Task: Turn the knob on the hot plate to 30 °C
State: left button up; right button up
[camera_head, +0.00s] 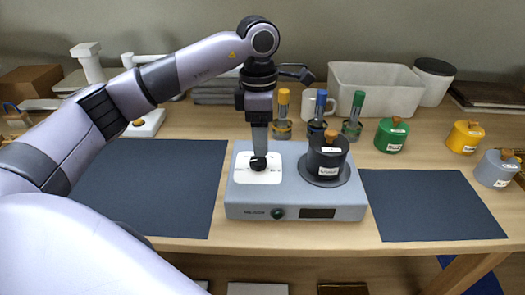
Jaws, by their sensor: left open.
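The hot plate (240,209) is a grey box near the table's front edge. A white panel on its top left carries a dark round knob (258,164). The gripper is open; I cannot tell whether the fingers touch the knob. My right gripper is not in view.
A black labelled pot (327,160) sits on the hot plate's right. Behind stand bottles with yellow (283,110), blue and green caps. Green (391,135), yellow and grey pots are to the right. Dark mats (160,185) flank the hot plate, with clear room on them.

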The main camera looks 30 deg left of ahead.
aim_at(258, 160)
pick_arm(q)
jog(key=shift+w+a+r, duration=0.1)
jog(key=shift+a, duration=0.4)
jog(key=shift+f, duration=0.3)
jog(key=shift+f+p, duration=0.35)
jog(key=shift+f, duration=2.75)
jog(key=c, duration=1.1)
